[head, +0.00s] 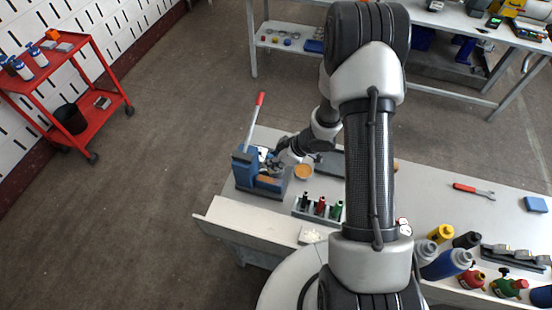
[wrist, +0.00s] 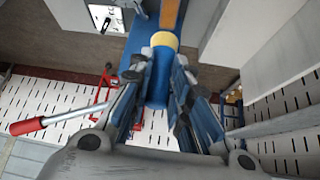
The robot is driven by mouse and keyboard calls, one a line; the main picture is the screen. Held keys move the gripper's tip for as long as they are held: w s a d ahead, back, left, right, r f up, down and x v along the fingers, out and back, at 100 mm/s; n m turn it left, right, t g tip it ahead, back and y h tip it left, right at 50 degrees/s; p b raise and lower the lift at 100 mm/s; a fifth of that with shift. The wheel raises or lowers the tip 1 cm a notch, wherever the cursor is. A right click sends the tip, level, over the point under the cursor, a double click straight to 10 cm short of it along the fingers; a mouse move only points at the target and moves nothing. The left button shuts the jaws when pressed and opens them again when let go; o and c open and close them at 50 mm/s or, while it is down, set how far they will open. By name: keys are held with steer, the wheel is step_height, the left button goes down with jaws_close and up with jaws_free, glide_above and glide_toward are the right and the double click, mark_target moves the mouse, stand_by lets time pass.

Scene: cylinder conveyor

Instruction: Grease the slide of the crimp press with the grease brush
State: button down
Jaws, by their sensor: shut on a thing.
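The crimp press (head: 246,170) is a blue machine at the left end of the table, with a red-tipped lever rising from it. In the wrist view its lever (wrist: 28,125) shows at left. A brown-orange strip, apparently its slide (wrist: 169,13), shows at the top. My gripper (head: 276,163) is over the press. In the wrist view my gripper (wrist: 164,72) is shut on the grease brush (wrist: 157,85), a blue round handle with a pale yellow tip. The tip points at the strip and appears close to it; I cannot tell whether they touch.
A round tin with orange contents (head: 303,172) stands right of the press. A rack of small bottles (head: 320,208) is in front of it. Several bottles (head: 447,264) crowd the right front.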

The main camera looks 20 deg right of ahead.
steer(key=shift+f+b, duration=3.45)
steer(key=shift+b, duration=0.1)
steer(key=shift+f+b, duration=0.3)
steer(key=shift+f, duration=0.3)
steer(key=shift+s+d, duration=0.1)
steer(key=shift+d, duration=0.1)
steer(key=shift+s+d+f+p, duration=0.1)
steer(key=shift+s+d+p, duration=0.25)
steer(key=shift+s+d, duration=0.5)
steer(key=shift+w+d+p, duration=0.1)
steer(key=shift+w+p, duration=0.05)
steer(key=shift+p, duration=0.2)
steer(key=shift+w+a, duration=0.35)
steer(key=shift+a, duration=0.25)
steer(key=shift+w+a, duration=0.35)
steer(key=shift+a, duration=0.2)
